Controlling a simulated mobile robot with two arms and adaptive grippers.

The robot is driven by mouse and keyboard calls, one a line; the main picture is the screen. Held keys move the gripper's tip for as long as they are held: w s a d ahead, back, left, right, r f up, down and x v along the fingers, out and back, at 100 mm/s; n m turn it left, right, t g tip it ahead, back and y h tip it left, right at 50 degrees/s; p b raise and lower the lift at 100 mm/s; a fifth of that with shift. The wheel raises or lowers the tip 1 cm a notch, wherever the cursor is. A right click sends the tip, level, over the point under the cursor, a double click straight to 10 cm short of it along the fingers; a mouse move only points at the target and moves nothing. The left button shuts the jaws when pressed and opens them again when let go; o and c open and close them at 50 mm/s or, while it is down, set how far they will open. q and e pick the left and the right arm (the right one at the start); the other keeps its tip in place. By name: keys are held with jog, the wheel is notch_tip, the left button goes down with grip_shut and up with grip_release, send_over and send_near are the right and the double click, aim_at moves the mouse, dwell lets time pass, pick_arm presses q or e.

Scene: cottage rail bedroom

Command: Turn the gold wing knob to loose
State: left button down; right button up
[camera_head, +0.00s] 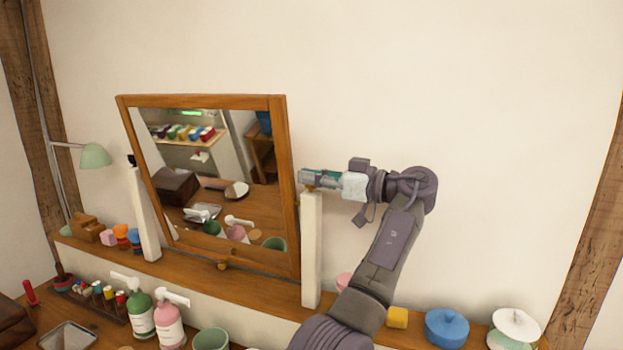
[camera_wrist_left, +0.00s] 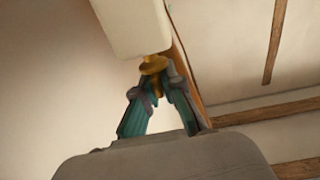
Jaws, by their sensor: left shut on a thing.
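The gold wing knob (camera_wrist_left: 153,65) sits at the end of the white right-hand mirror post (camera_head: 311,250). In the wrist view it shows between the fingers, with its wider gold part against the post. My left gripper (camera_head: 308,180) is at the top of that post, just right of the mirror frame (camera_head: 279,180). Its teal fingers (camera_wrist_left: 156,92) are closed around the narrow part of the knob. In the head view the fingers cover most of the knob, so its turn angle is hard to tell. My right gripper is not in view.
The tilted mirror stands close beside my fingers. A black knob (camera_head: 131,160) tops the left post (camera_head: 145,215). A green bottle (camera_head: 140,313), a pink bottle (camera_head: 169,325), a blue lidded pot (camera_head: 446,328) and a yellow block (camera_head: 397,317) stand below. The wall right of my arm is bare.

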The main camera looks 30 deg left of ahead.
pick_arm(q)
jog(key=shift+f+n+g, duration=0.15)
jog(key=shift+n+g, duration=0.25)
jog(key=shift+g, duration=0.3)
jog(key=c, duration=1.6)
grip_release()
jog(key=shift+d, duration=0.1)
jog(key=v, duration=0.7)
jog(key=shift+d, duration=0.15)
